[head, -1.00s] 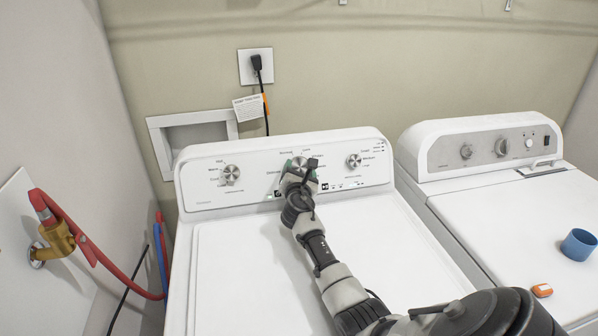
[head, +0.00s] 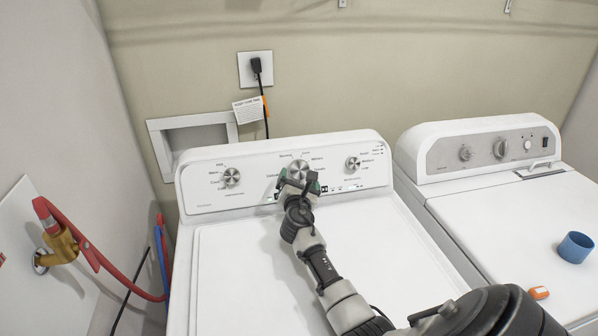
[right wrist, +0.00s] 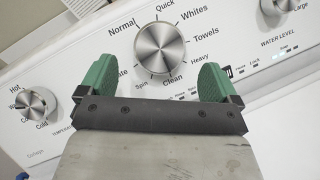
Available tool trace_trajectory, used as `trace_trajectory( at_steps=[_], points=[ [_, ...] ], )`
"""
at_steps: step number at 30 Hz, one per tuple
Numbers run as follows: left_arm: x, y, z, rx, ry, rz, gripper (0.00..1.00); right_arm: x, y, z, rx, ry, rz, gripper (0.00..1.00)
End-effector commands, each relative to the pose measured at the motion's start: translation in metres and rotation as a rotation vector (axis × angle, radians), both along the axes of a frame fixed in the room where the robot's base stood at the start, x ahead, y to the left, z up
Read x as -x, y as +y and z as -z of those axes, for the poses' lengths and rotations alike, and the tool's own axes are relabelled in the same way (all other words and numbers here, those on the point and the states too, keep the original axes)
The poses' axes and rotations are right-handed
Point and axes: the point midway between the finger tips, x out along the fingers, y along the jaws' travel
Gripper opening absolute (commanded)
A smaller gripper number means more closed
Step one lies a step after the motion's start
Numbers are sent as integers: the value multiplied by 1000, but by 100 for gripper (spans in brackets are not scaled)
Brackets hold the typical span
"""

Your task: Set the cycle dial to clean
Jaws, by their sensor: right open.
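The cycle dial (head: 299,170) is the round silver middle knob on the left machine's white panel. In the right wrist view the cycle dial (right wrist: 160,48) is ringed by Normal, Quick, Whites, Towels, Heavy, Clean and Spin; a label at its lower left is partly hidden by a finger. I cannot tell which label its mark faces. My right gripper (head: 298,184) is open and empty just below and in front of the dial. In the right wrist view the green fingers of my right gripper (right wrist: 158,80) stand apart, on either side below the dial. My left gripper is out of view.
A temperature knob (head: 231,176) and a water level knob (head: 353,164) flank the dial. A second machine (head: 500,205) stands at right, with a blue cup (head: 575,247) and a small orange item (head: 538,293) on it. Red and blue hoses (head: 100,262) hang at left.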

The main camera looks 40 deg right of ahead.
Motion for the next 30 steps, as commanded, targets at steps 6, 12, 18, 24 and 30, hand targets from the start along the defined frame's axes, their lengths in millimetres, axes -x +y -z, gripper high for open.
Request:
trace_trajectory(
  at_steps=[6, 12, 18, 24, 30],
  points=[
    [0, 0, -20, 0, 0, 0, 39, 33, 31, -1, -2, 1, 0, 93],
    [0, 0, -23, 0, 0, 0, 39, 49, 46, 1, 0, -1, 0, 93],
    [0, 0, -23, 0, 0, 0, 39, 52, 49, 2, -1, -2, 1, 93],
    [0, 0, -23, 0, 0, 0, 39, 52, 49, 2, -1, -2, 0, 93],
    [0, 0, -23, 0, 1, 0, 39, 51, 48, 2, -1, -2, 0, 93]
  ],
)
